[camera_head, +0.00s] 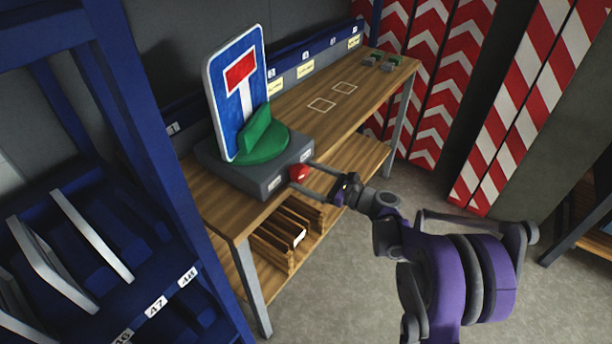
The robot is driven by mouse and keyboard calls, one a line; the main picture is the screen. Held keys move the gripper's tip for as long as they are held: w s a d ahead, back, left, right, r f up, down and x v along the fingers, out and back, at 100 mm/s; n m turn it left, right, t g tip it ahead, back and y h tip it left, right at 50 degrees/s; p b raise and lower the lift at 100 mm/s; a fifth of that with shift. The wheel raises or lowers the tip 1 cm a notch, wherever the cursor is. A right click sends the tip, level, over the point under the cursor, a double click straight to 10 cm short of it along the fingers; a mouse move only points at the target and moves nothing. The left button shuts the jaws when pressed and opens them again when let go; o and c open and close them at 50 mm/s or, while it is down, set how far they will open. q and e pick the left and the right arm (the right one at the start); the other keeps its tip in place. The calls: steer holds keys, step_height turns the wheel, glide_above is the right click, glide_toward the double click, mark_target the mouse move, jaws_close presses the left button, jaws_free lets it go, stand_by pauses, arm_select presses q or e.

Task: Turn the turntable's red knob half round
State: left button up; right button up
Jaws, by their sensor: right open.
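The turntable has a grey base (232,177) on the near left part of the wooden workbench. Its green disc (267,151) carries a green holder with an upright blue road sign (226,110) that shows a white T with a red top. The red knob (299,173) sits on the base's front face, near its right corner. My right gripper (300,175) is open, with its fingers reaching to the knob, one on each side. I cannot tell if they touch it. My left gripper is not in view.
The wooden bench top (308,127) is clear right of the turntable, with two pale outlined squares. Small grey-green parts (382,62) lie at its far end. A wooden crate (285,238) stands on the shelf below. A blue rack (150,180) stands close on the left.

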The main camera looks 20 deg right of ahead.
steer(key=shift+w+a, duration=0.2)
steer(key=shift+w, duration=0.05)
steer(key=c, duration=1.4)
steer(key=shift+o, duration=0.2)
